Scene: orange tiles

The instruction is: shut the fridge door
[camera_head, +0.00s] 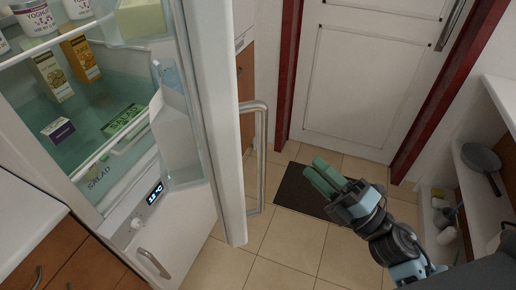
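The fridge (75,125) stands open on the left, with food on its shelves. Its door (222,130) is swung out toward me and seen nearly edge-on, with a clear bin holding a white carton on its inner side. A long metal handle (262,160) is on the door's outer side. My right gripper (322,176) is to the right of the handle, apart from it in the picture, over the dark mat. Its green fingers look close together, and I cannot tell whether they are fully shut. Nothing shows between them. My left gripper is not in view.
A dark mat (301,192) lies on the tiled floor before a white room door (365,80) with a red frame. A shelf unit with a pan (482,160) stands at the right. Wooden drawers (55,255) are at the lower left. Floor tiles between are clear.

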